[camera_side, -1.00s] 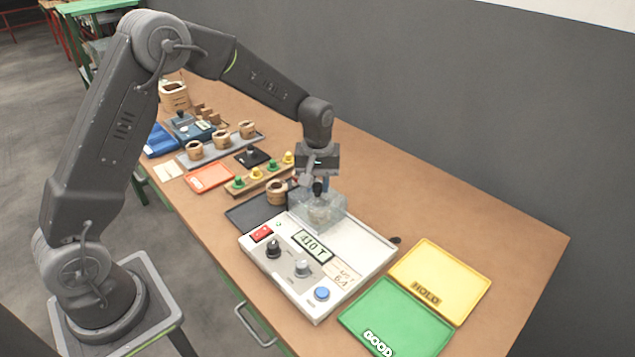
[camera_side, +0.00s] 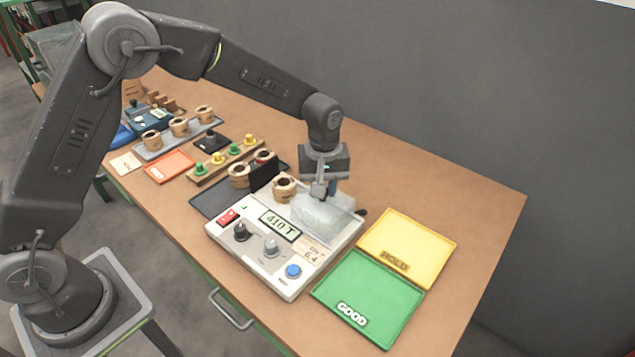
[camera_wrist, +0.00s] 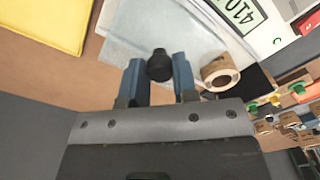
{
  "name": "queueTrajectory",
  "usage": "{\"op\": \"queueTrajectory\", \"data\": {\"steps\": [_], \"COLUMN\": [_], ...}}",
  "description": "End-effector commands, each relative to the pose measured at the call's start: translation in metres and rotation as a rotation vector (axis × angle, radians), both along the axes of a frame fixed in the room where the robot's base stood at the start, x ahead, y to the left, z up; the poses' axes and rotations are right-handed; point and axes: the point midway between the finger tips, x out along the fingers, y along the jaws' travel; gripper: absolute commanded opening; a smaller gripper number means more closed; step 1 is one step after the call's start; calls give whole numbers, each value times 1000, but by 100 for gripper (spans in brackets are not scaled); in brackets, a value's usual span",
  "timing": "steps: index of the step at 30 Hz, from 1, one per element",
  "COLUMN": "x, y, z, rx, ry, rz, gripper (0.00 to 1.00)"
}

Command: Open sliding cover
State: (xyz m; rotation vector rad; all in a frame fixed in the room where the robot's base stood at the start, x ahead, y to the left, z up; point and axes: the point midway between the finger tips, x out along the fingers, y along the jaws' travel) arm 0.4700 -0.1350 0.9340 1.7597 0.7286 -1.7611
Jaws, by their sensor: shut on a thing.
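The clear sliding cover (camera_side: 322,220) stands over the right part of the white tester's back strip. It also shows in the wrist view (camera_wrist: 195,35). Its black knob (camera_wrist: 159,65) is between the two blue fingers of my gripper (camera_wrist: 158,75), which are shut on it. In the side view my gripper (camera_side: 325,190) is right above the cover and hides the knob. A tan coil (camera_side: 284,187) stands on the tester (camera_side: 225,232) left of the cover, uncovered. The same coil shows in the wrist view (camera_wrist: 220,72). The tester's display (camera_side: 280,225) reads 410 T.
A green GOOD tray (camera_side: 370,290) and a yellow HOLD tray (camera_side: 408,245) lie to the right. A dark mat (camera_side: 212,200) with coils lies left of the tester. Beyond it are a rack (camera_side: 197,180) of coloured pegs and an orange tray (camera_side: 170,167).

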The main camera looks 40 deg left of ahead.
Motion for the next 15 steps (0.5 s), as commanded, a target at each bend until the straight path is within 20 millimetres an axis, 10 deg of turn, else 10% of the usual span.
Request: {"op": "queueTrajectory", "data": {"steps": [2,3,15], "x": [0,0,0], "y": [0,0,1], "z": [1,1,0], "rx": [-1,-1,0], "ry": [-2,-2,-1], "rz": [2,2,1], "gripper": [0,31,52]}}
